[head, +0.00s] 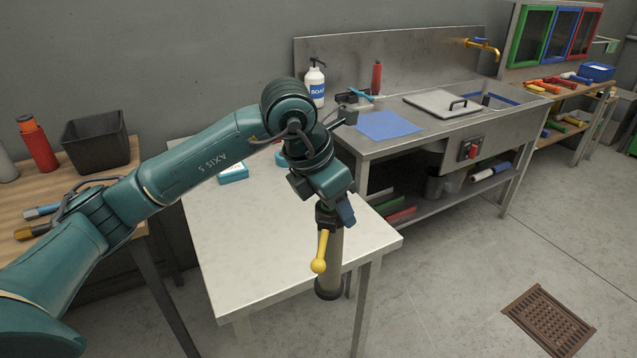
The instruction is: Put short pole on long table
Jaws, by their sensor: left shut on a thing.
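My left gripper (333,212) is shut on the upper end of a short grey pole (331,262) with a dark foot and a yellow lever on its side. The pole hangs roughly upright. It shows in front of the near edge of a pale-topped table (255,245); I cannot tell its height above that edge. The fingertips are partly hidden by the wrist. A long metal sink bench (420,125) stands behind to the right. I cannot tell which of these is the long table. My right gripper is not in view.
A blue cloth (388,125), a soap bottle (314,85) and a red bottle (376,76) are on the bench. A wooden table at left holds a black bin (96,142). A floor drain (548,320) lies at lower right. The pale tabletop is mostly clear.

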